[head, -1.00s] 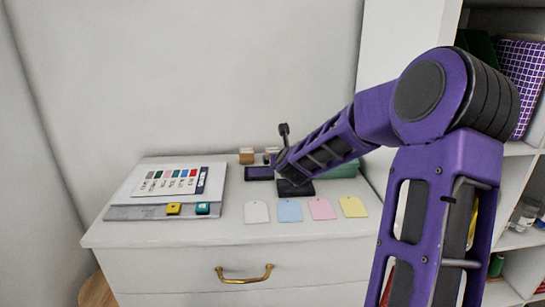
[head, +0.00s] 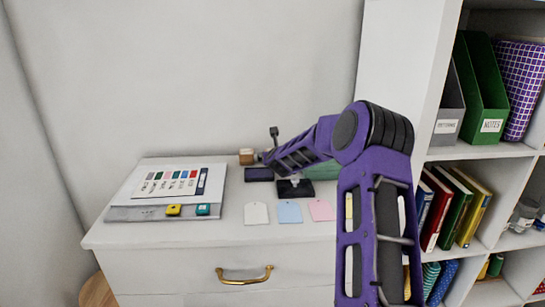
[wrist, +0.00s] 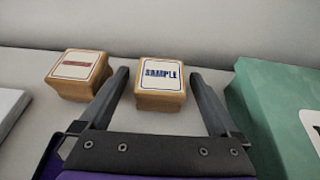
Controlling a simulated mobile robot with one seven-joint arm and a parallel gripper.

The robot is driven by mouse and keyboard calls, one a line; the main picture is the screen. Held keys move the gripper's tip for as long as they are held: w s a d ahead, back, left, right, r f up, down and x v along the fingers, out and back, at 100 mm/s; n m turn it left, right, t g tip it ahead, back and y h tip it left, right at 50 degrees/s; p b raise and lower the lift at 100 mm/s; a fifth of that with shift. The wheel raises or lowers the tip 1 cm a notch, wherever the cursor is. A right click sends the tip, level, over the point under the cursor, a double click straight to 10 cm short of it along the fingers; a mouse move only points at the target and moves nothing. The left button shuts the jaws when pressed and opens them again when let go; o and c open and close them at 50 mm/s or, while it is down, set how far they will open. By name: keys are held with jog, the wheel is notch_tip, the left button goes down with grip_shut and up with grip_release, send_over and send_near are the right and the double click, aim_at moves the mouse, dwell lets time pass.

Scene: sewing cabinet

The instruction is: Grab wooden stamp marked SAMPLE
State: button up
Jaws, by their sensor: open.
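The wooden stamp marked SAMPLE (wrist: 160,84) has a white label with blue letters on top. In the wrist view it stands between the spread fingers of my gripper (wrist: 160,73), with a gap on each side. The fingers are open and hold nothing. A second wooden stamp (wrist: 77,75) with a red mark stands to the left, outside the left finger; it also shows in the head view (head: 246,156). In the head view, my arm hides the SAMPLE stamp at the back of the cabinet top.
A green box (wrist: 275,120) stands close to the right finger. Dark ink pads (head: 259,174) lie in front of the stamps. Paper tags (head: 289,211) line the front of the cabinet top (head: 150,232). A colour card (head: 172,183) lies at left. Shelves (head: 485,151) stand at right.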

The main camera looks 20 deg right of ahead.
jog(key=c, duration=1.5)
jog(key=shift+o, duration=0.2)
jog(key=shift+w+r, duration=0.1)
